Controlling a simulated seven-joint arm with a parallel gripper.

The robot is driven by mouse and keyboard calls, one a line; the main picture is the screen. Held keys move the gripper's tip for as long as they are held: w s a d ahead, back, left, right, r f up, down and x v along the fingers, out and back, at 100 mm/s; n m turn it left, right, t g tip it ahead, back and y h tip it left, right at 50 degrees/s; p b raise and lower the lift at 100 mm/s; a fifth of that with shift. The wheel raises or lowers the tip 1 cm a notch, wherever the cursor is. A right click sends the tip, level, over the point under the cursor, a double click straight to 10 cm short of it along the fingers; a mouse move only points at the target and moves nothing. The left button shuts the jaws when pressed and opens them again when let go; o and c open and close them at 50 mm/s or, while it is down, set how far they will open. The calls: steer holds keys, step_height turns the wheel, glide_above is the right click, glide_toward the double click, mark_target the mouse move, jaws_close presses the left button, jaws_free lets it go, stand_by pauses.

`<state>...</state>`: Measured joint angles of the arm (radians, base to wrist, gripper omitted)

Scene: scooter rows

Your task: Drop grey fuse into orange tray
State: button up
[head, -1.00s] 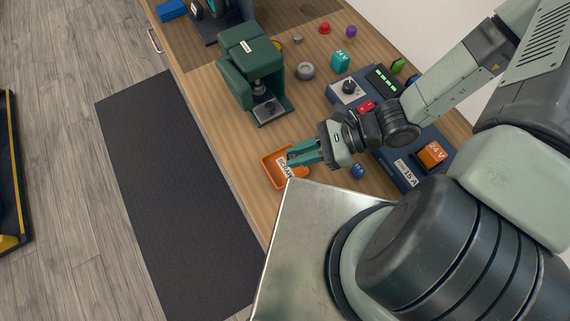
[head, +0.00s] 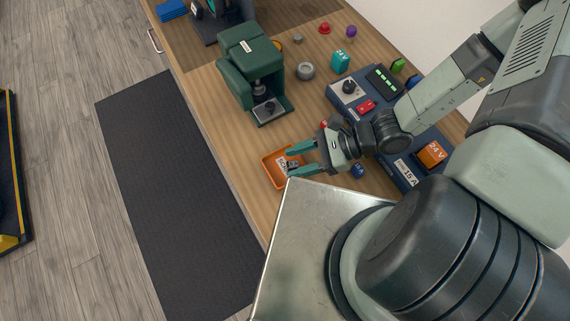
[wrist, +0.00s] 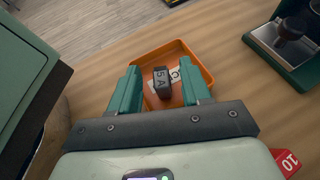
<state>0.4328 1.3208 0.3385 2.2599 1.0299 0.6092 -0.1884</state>
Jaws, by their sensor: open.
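The orange tray (head: 268,167) lies near the bench's front edge, with a white label inside. It also shows in the wrist view (wrist: 203,68). The grey fuse (wrist: 163,84), marked "5 A", shows within the tray's outline between my spread fingers, clear of both. In the head view the fuse (head: 292,167) is a small dark shape over the tray's label. I cannot tell whether it rests fully on the tray floor. My gripper (head: 290,160) is open over the tray, its green fingers (wrist: 160,68) on either side of the fuse.
A green press (head: 250,75) stands behind the tray. A blue fuse (head: 357,171) and a red fuse (wrist: 287,160) marked "10" lie near my gripper. Bare wood lies left of the tray.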

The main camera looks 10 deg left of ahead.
steer(key=v, duration=1)
steer(key=shift+w+d+r, duration=0.15)
steer(key=shift+w+d, duration=0.05)
steer(key=shift+d, duration=0.15)
